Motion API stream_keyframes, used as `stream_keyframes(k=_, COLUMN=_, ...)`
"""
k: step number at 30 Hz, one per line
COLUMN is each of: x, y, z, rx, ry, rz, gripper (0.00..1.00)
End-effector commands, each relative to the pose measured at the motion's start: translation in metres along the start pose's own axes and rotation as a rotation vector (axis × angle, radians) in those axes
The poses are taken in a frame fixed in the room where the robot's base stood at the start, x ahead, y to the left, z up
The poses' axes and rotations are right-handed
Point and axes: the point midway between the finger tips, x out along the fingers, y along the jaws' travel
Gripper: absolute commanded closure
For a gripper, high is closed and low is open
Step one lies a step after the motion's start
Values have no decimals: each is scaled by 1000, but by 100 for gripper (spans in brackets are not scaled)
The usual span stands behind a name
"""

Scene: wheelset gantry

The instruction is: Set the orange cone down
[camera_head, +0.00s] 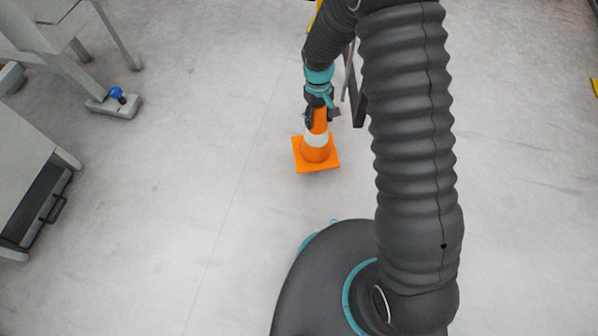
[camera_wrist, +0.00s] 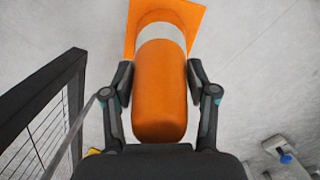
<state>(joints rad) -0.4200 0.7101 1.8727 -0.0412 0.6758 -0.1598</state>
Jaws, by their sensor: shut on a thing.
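The orange cone (camera_head: 316,152) has a white band and a square orange base. My gripper (camera_head: 322,113) is shut on the upper part of the cone, which points up toward the wrist. In the wrist view the cone (camera_wrist: 160,95) lies between the two fingers of my gripper (camera_wrist: 160,88), one pad on each side. The cone looks roughly upright in the head view. I cannot tell whether its base touches the floor or hangs just above it.
Bare grey floor (camera_head: 215,200) surrounds the cone. A dark frame with wire mesh (camera_wrist: 40,115) stands close at the left in the wrist view. A grey stand foot with a blue knob (camera_head: 117,95) and a grey cabinet (camera_head: 25,170) are at the left in the head view.

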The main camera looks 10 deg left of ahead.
Motion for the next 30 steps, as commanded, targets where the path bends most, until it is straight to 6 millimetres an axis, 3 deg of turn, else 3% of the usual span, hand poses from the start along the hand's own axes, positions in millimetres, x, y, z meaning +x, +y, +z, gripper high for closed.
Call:
stream_keyframes(k=18, x=63, y=-95, z=19, rx=1, ry=-2, rz=0, gripper=100)
stream_keyframes(k=26, x=74, y=-106, z=21, rx=4, ry=-1, rz=0, gripper=100)
stream_keyframes(k=30, x=91, y=-106, z=19, rx=4, ry=-2, rz=0, gripper=100)
